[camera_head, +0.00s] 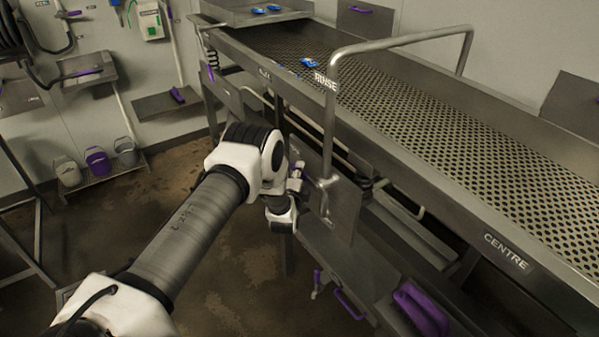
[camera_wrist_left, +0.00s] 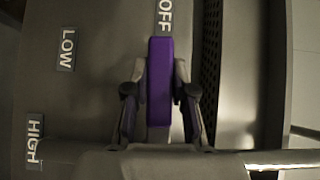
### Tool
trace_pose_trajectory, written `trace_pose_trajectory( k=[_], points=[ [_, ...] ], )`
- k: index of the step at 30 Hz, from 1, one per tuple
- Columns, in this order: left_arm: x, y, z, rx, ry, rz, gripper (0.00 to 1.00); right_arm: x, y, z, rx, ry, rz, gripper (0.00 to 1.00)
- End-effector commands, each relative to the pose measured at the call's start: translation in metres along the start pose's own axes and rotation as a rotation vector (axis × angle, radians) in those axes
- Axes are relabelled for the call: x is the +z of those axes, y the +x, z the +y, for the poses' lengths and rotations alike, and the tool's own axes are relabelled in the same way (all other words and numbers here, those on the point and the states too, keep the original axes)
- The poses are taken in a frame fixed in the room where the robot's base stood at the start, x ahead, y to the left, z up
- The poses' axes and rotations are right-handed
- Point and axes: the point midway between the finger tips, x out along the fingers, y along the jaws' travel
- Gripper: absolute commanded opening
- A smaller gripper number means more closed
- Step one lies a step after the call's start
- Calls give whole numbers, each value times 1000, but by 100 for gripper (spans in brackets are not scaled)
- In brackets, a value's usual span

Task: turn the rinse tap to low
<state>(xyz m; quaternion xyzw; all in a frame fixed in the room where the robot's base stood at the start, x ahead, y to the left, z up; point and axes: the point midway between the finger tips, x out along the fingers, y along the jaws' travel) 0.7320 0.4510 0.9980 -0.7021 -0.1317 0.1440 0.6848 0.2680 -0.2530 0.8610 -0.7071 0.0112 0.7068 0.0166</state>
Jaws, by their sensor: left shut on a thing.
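The rinse tap's purple lever (camera_wrist_left: 159,75) fills the middle of the left wrist view. It points straight up the picture toward the OFF label (camera_wrist_left: 164,15). The LOW label (camera_wrist_left: 67,50) and HIGH label (camera_wrist_left: 35,140) sit to its left on the grey plate. My left gripper (camera_wrist_left: 160,97) is shut on the lever, one finger on each side. In the head view my left gripper (camera_head: 296,184) is at the plate (camera_head: 343,208) beneath the RINSE sign (camera_head: 326,82), where the wrist mostly hides the lever. My right gripper is not in view.
A bent steel pipe (camera_head: 400,42) rises beside the plate and arches over the perforated conveyor (camera_head: 440,130). The floor (camera_head: 225,270) between is open.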

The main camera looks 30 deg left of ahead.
Motion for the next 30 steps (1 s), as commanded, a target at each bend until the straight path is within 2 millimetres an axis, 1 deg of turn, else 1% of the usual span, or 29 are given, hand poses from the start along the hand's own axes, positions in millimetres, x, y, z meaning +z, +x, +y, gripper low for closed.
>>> trace_pose_trajectory(
  k=[5,11,22,30],
  points=[
    [1,1,7,50,-55,-2,0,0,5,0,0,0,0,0],
    [0,0,19,150,-156,-3,0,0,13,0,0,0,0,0],
    [-7,-7,45,371,-374,-2,0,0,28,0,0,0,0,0],
    [-13,-13,56,483,-486,-1,0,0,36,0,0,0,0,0]
  ],
)
